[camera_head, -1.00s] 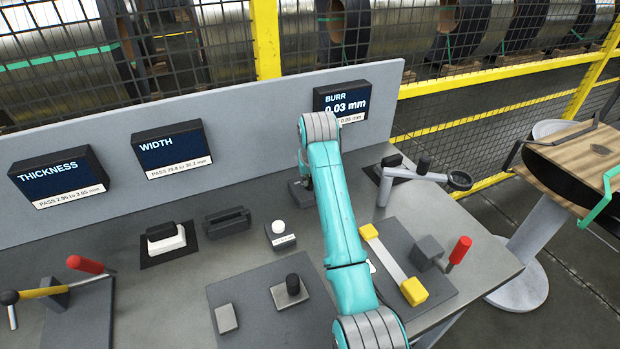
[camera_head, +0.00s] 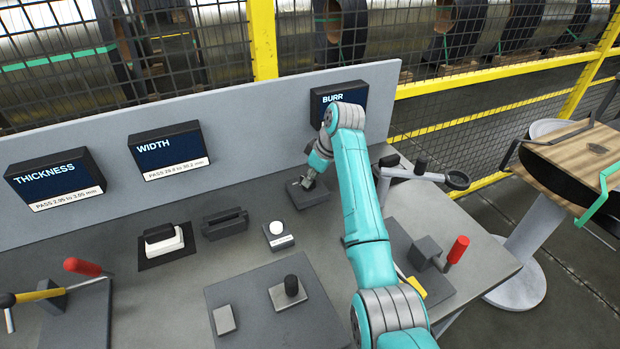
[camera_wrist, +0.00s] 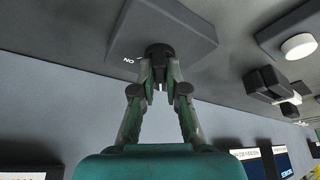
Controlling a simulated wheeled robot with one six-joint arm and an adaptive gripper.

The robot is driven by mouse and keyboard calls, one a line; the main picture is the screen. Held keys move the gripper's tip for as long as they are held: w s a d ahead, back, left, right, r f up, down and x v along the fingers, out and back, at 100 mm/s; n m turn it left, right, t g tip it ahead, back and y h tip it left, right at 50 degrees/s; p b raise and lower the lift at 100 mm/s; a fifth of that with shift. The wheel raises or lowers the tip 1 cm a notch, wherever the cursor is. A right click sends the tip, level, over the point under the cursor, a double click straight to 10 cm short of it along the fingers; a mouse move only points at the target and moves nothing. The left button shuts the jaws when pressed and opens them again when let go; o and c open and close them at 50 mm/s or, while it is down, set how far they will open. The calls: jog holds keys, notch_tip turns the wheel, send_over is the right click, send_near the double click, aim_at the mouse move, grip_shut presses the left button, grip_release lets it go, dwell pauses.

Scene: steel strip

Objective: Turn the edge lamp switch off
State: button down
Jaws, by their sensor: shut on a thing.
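The lamp switch is a dark grey box (camera_head: 314,198) on the bench below the burr display. In the wrist view the switch box (camera_wrist: 190,27) has a black knob (camera_wrist: 158,50) and white lettering beside it, partly hidden. My gripper (camera_wrist: 160,78) is shut on the knob, with a fingertip on each side of it. In the head view my gripper (camera_head: 306,182) comes down onto the switch from above, and the knob is hard to make out there.
A white round button (camera_head: 276,228) stands left of the switch. A magnifier arm (camera_head: 420,175) and a fixture with a red handle (camera_head: 458,250) stand to the right. The burr display (camera_head: 338,98) is close behind my arm.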

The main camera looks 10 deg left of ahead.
jog(key=shift+w+n, duration=0.1)
jog(key=shift+n, duration=0.5)
jog(key=c, duration=1.2)
grip_release()
jog(key=v, duration=1.2)
jog(key=shift+w, duration=0.15)
jog(key=shift+d, duration=0.1)
